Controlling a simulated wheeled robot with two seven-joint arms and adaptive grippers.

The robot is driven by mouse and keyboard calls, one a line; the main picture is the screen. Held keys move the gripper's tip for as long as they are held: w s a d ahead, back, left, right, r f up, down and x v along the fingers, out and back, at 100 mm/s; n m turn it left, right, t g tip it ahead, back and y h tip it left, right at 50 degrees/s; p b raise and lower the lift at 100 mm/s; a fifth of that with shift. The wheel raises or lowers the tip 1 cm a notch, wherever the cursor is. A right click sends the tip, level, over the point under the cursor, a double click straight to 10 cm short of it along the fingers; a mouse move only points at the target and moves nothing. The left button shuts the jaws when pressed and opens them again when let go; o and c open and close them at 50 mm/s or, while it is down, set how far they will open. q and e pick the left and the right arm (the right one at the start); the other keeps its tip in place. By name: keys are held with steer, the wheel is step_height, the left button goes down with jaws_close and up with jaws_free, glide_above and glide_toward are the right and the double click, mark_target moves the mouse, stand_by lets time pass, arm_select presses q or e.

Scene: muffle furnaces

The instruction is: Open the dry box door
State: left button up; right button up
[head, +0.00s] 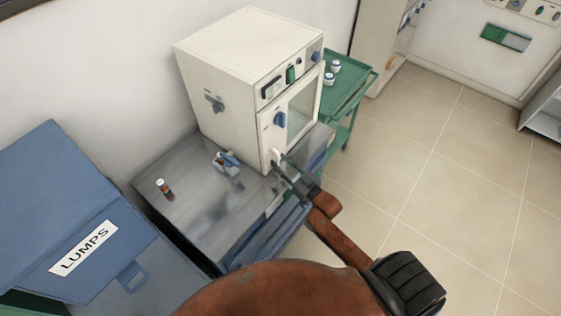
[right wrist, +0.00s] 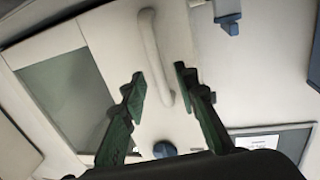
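The dry box (head: 222,88) is a white cabinet on a grey bench. Its door (head: 292,118) faces right and looks shut, with a window and a blue knob (head: 280,119). A white bar handle (head: 275,156) is low on the door. The handle (right wrist: 151,45) shows large in the right wrist view. My right gripper (head: 279,165) is at the handle. In the right wrist view its green fingers (right wrist: 160,76) are apart, one on each side of the handle's lower part. I cannot tell whether either finger touches it. My left gripper is not in view.
A small container (head: 227,167) and a brown bottle (head: 164,188) stand on the bench (head: 192,207). A blue bin labelled LUMPS (head: 60,215) is at the left. A green cart (head: 348,88) with white jars is behind the dry box. The floor at right is clear.

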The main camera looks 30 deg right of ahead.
steer(key=shift+w+a, duration=0.1)
steer(key=shift+w, duration=0.25)
steer(key=shift+c, duration=0.6)
jaws_close()
